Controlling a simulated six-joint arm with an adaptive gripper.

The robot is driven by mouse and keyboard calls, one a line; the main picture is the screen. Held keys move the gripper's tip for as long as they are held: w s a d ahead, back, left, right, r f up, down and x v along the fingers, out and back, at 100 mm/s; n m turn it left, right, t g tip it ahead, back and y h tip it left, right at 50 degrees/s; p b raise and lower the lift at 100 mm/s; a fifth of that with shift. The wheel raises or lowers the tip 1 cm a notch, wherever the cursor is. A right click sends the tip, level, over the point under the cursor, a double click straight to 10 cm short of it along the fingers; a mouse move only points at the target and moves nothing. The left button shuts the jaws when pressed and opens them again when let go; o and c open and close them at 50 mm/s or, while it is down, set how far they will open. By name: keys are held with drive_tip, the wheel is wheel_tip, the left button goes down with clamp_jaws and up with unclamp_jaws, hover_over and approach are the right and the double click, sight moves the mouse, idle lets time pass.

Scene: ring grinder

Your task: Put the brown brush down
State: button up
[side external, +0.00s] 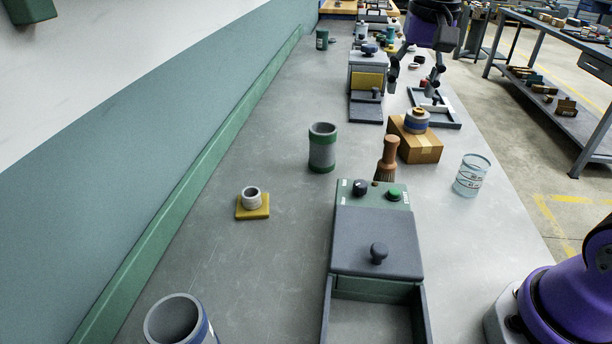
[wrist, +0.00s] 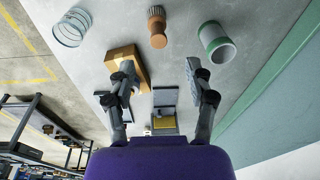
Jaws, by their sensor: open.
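The brown brush (side external: 388,158) stands upright on the grey bench, wooden handle up, behind the green-and-grey machine, which hides part of its base. In the wrist view the brush (wrist: 157,27) shows near the top, apart from my fingers. My gripper (side external: 412,90) is open, with nothing seen between its fingers. It is above the bench, farther back than the brush and beyond the cardboard box. In the wrist view my gripper (wrist: 160,72) has its two fingers wide apart.
The cardboard box (side external: 423,147) bears a blue-and-white ring piece (side external: 416,121). A clear beaker (side external: 471,175) stands right of the brush, a green-grey cylinder (side external: 322,148) left. The machine (side external: 378,240) is in front. A smaller yellow-and-grey unit (side external: 367,84) stands behind. Bench at left is mostly clear.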

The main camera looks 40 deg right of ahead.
drive_tip(key=s+a+f+n+t, duration=0.2)
drive_tip(key=s+a+n, duration=0.1)
drive_tip(key=s, duration=0.3)
drive_tip(key=s+a+f+n+t, duration=0.2)
drive_tip(key=s+a+n, duration=0.1)
drive_tip(key=s+n, duration=0.2)
drive_tip(key=shift+s+a+f, duration=0.15)
drive_tip(key=shift+s+f, duration=0.25)
drive_tip(key=shift+s, duration=0.75)
